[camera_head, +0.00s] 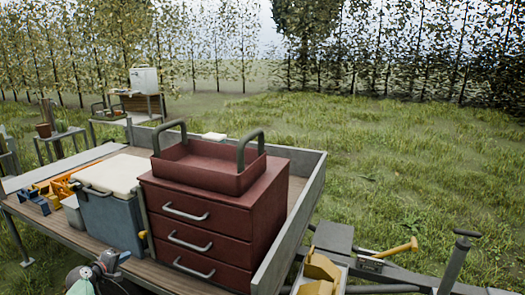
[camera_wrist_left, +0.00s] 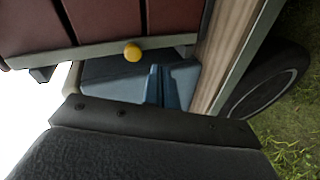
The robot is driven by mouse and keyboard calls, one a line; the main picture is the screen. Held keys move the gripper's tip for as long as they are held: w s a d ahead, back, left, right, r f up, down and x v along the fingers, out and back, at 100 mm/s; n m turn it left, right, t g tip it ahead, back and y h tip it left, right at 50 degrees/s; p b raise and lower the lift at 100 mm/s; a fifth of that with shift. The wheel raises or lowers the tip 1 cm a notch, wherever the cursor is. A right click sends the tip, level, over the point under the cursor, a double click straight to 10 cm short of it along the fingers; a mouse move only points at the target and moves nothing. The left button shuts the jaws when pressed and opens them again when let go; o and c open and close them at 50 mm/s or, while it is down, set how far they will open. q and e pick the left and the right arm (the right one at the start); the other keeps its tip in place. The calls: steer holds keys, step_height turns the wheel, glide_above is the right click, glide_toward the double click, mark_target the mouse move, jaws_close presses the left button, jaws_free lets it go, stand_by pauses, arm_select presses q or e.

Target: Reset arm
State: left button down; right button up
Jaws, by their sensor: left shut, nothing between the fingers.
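My left gripper (camera_head: 121,257) is low at the bottom left of the head view, in front of the trailer's near side, by the blue cooler. Its blue fingertips also show in the left wrist view (camera_wrist_left: 158,72); they are together, with nothing between them. My left arm comes in from the bottom edge and is mostly cut off. My right gripper is in neither view.
The trailer (camera_head: 293,238) carries a red drawer chest (camera_head: 265,208) and a blue cooler (camera_head: 108,222) with a pale lid. A yellow knob (camera_wrist_left: 132,52) and a wheel (camera_wrist_left: 268,84) show close by. Open grass (camera_head: 400,150) lies to the right.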

arm_select(q)
steer(key=s+d+r+m+g, duration=0.2)
steer(key=d+r+m+g, duration=0.15)
steer(key=d+m, duration=0.2)
steer(key=s+d+f+m+g+y, duration=0.25)
steer(key=s+d+m, duration=0.35)
steer(key=s+d, duration=0.7)
steer(key=s+d+f+m+g, duration=0.1)
steer(key=s+d+f, duration=0.2)
steer(key=s+d, duration=0.35)
steer(key=s+d+f+m+g, duration=0.1)
steer(key=s+d+f, duration=0.25)
steer(key=s, duration=0.65)
steer(key=s+d+f+g, duration=0.2)
steer(key=s+d, duration=0.4)
steer(key=s, duration=0.3)
steer(key=s+d+f+g, duration=0.1)
steer(key=s+f, duration=0.3)
steer(key=s, duration=0.3)
steer(key=s+d+f+g, duration=0.1)
steer(key=s+f, duration=0.3)
steer(key=s, duration=0.4)
steer(key=shift+d+g, duration=0.3)
steer(key=shift+d, duration=0.3)
steer(key=shift+s+m, duration=0.1)
steer(key=shift+m, duration=0.15)
